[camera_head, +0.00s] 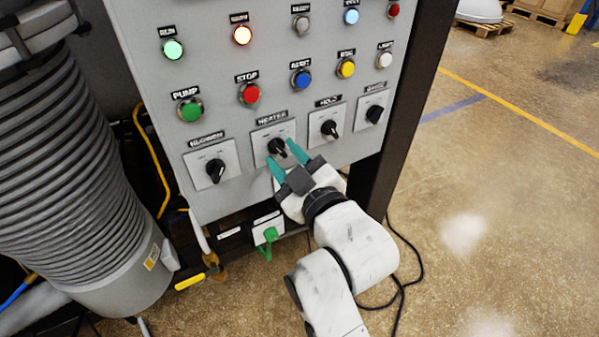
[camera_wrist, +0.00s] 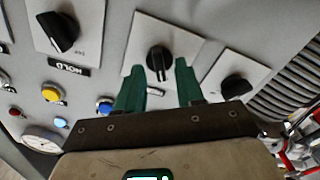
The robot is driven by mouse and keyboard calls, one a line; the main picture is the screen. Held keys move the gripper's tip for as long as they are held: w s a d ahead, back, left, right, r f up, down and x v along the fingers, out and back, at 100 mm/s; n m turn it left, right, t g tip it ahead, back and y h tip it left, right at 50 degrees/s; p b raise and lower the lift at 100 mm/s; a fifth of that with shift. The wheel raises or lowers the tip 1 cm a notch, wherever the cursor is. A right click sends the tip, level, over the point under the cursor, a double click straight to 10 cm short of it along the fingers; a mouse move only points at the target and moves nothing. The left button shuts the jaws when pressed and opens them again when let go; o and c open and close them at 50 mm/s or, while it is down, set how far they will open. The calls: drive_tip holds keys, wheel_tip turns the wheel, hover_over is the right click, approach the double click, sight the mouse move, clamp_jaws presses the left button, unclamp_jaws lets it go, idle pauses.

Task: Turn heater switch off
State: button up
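The heater switch (camera_head: 277,146) is a black rotary knob on a pale square plate, under the label HEATER on the grey control panel. It also shows in the wrist view (camera_wrist: 158,58), between my fingertips. My gripper (camera_head: 281,152) has two green fingers, spread apart, one on each side of the knob. I cannot tell whether either finger touches it. In the wrist view my gripper (camera_wrist: 160,68) shows a gap between each finger and the knob. The position marks on the plate are too small to read.
A similar knob (camera_head: 216,170) sits to the left, with the HOLD knob (camera_head: 329,129) and another knob (camera_head: 374,114) to the right. Above are the green PUMP button (camera_head: 190,110) and red STOP button (camera_head: 250,94). A ribbed grey cylinder (camera_head: 75,165) stands at left.

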drive_tip(key=b+v, duration=0.1)
drive_tip(key=v, duration=0.9)
drive_tip(key=shift+d, duration=0.1)
drive_tip(key=s+d+f+m+g+h, duration=0.35)
drive_tip(key=d+f, duration=0.45)
drive_tip(key=f, duration=0.3)
drive_tip(key=s+d+f+m+g+h, duration=0.3)
drive_tip(key=s+d+f+m+h, duration=0.15)
drive_tip(key=d+f, duration=0.45)
drive_tip(key=s+d+f+m+g+h, duration=0.1)
drive_tip(key=s+d+f+m+g, duration=0.1)
drive_tip(key=s+d+f, duration=0.3)
drive_tip(key=s+d+f+m+g+h, duration=0.1)
drive_tip(key=s+d+f+m+g, duration=0.2)
drive_tip(key=s, duration=0.9)
wheel_tip(320, 180, down, 2)
drive_tip(key=shift+s+d+f+g, duration=0.1)
drive_tip(key=shift+s+d+g, duration=0.1)
drive_tip(key=shift+d+g, duration=1.05)
